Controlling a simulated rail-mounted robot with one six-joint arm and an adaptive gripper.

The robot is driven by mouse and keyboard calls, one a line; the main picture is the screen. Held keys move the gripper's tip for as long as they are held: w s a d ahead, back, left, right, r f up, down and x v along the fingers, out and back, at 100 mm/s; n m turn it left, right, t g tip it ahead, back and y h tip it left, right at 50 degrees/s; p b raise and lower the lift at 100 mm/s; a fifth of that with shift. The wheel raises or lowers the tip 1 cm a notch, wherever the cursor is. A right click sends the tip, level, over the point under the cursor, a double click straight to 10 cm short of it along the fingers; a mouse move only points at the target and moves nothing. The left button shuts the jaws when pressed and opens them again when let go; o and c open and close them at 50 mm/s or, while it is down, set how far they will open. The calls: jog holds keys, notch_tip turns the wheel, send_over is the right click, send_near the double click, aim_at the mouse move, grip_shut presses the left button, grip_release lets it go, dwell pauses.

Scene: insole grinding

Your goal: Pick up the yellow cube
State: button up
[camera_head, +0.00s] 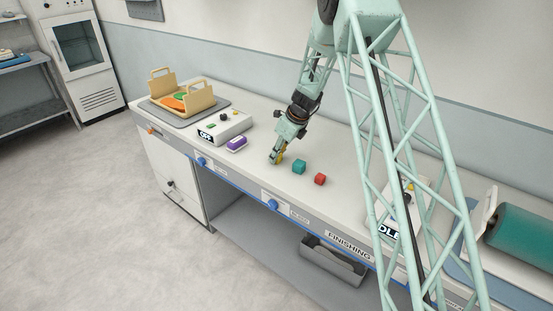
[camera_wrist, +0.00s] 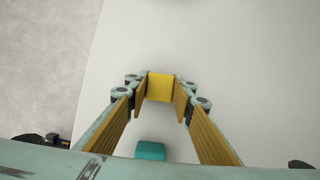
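The yellow cube (camera_wrist: 160,87) is between the fingertips of my gripper (camera_wrist: 160,98) in the wrist view, with a finger pad against each side and no clear gap. In the head view my gripper (camera_head: 276,158) points down to the bench top, left of the teal cube. Only a bit of the yellow cube (camera_head: 281,158) shows there, the rest hidden by the fingers. The cube is at or very near the bench surface; I cannot tell whether it touches.
A teal cube (camera_head: 299,167) and a red cube (camera_head: 320,179) sit to the right on the bench (camera_head: 262,185). A purple block (camera_head: 236,144), a grey control box (camera_head: 222,126) and a wooden-sided tray (camera_head: 201,98) are to the left. A green roller (camera_head: 523,236) is at the far right.

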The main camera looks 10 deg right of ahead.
jog(key=shift+r, duration=0.1)
jog(key=shift+r+p, duration=0.9)
jog(key=shift+r, duration=4)
